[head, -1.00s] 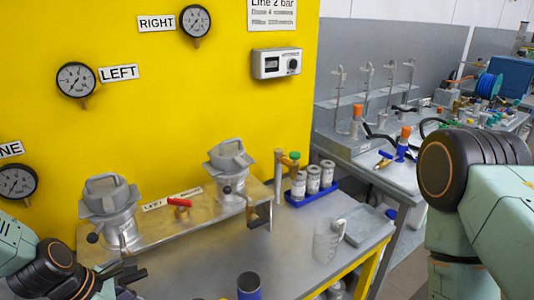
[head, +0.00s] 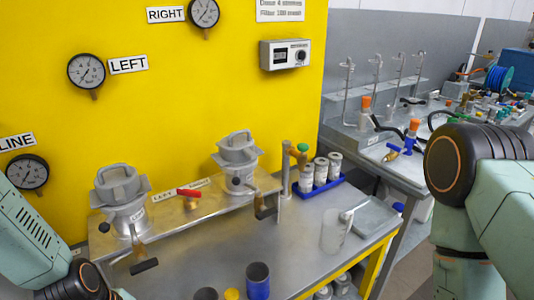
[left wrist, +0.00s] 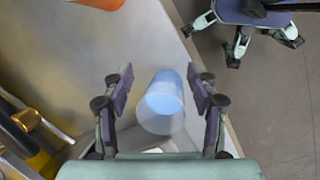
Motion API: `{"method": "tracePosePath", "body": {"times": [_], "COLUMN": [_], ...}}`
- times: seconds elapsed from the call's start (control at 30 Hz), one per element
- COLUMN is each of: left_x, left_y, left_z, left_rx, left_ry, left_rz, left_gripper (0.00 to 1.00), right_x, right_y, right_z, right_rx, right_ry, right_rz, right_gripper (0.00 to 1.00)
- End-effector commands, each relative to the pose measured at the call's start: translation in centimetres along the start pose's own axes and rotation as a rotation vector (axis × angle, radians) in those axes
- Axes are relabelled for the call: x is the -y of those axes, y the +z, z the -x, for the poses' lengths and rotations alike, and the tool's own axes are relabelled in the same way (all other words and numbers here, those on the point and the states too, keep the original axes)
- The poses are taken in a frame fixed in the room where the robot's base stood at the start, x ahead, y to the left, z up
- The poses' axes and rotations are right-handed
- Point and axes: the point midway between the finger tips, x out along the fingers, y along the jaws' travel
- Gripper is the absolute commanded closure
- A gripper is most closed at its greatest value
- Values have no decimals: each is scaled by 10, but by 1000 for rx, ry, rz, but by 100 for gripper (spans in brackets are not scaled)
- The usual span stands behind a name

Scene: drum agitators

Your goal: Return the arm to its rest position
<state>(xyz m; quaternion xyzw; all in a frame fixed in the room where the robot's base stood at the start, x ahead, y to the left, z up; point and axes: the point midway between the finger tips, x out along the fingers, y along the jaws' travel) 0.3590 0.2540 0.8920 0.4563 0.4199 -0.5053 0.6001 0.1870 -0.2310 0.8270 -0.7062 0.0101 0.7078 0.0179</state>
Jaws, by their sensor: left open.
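My left arm (head: 75,283) enters the head view at the lower left, and its gripper lies below the picture edge. In the left wrist view my left gripper (left wrist: 160,78) is open, with its two dark fingers spread. A pale blue, see-through round vessel (left wrist: 163,98) shows between the fingers in that view; I cannot tell how far below them it is. Nothing appears clamped. My right arm (head: 470,180) is folded at the right of the head view, and its gripper is out of view.
Two metal drums (head: 122,198) (head: 237,160) stand on a raised metal shelf against the yellow panel (head: 180,100). A black-gripped lever (head: 143,266) juts out below the left one. A dark blue cup (head: 257,283), a clear jug (head: 335,233) and a blue bottle tray (head: 318,187) stand on the bench.

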Motion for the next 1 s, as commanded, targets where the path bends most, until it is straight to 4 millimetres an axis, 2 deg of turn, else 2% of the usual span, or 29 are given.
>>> {"method": "tracePosePath", "body": {"times": [0.17,0.4,0.73,1.0], "left_x": [40,106,185,187], "left_y": [-2,-2,7,-5], "left_z": [-18,-38,-44,-91], "left_rx": [-68,-120,-72,-79], "left_ry": [-58,-166,-292,-283], "left_rz": [-308,-873,-1586,-1583], "left_gripper": [41,41,41,41], "right_x": [0,0,0,0], "right_y": [0,0,0,0], "right_z": [0,0,0,-48], "right_rx": [0,0,0,1], "right_ry": [0,0,0,0], "right_rz": [0,0,0,0], "right_gripper": [60,60,60,60]}}
